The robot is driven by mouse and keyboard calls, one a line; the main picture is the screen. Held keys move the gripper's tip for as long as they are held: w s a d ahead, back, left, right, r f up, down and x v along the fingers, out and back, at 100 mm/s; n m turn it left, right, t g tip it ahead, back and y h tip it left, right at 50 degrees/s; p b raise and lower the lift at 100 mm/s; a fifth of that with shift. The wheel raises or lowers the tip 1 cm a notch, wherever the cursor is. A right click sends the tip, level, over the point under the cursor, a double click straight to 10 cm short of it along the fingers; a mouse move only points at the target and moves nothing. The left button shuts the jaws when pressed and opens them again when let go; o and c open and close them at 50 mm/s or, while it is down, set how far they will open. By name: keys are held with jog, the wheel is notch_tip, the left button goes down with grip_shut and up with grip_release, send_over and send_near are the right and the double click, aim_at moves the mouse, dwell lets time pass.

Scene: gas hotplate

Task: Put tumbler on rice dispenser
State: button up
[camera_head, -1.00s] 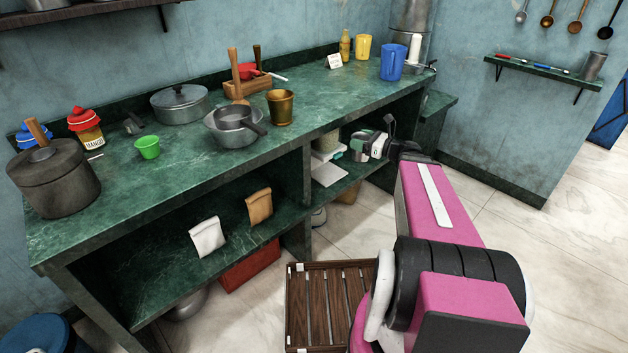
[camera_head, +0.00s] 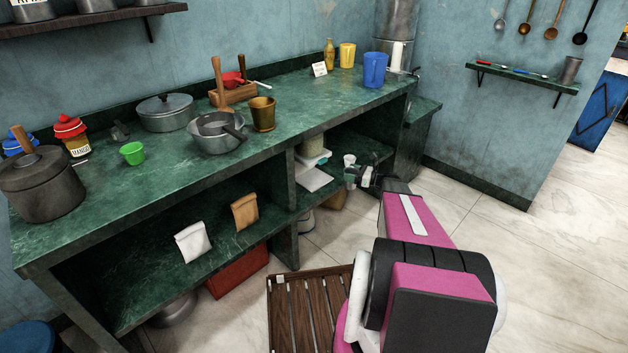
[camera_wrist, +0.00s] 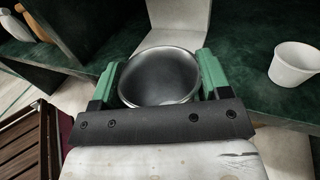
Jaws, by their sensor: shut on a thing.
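My gripper (camera_head: 352,178) is at the open lower shelf under the right part of the green counter. In the wrist view its green fingers (camera_wrist: 158,68) are shut on a round metal tumbler (camera_wrist: 158,82), seen from above with its mouth open and empty. The tumbler is hard to make out in the head view. Just ahead stands a pale unit with a flat front plate (camera_head: 314,179), perhaps the rice dispenser. The plate shows beyond the tumbler in the wrist view (camera_wrist: 180,18). I cannot tell whether tumbler and plate touch.
A white cup (camera_wrist: 295,63) stands on the shelf to the right of my gripper. A shelf divider (camera_head: 291,185) is to the left. The countertop (camera_head: 190,155) above holds pots and cups. A slatted wooden crate (camera_head: 300,315) is on the floor.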

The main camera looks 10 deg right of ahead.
jog(key=shift+w+a+f, duration=0.2)
jog(key=shift+w, duration=0.05)
jog(key=x, duration=1.7)
jog(key=shift+a, duration=0.2)
jog(key=shift+f, duration=0.15)
jog(key=o, duration=0.9)
jog(key=shift+o, duration=0.2)
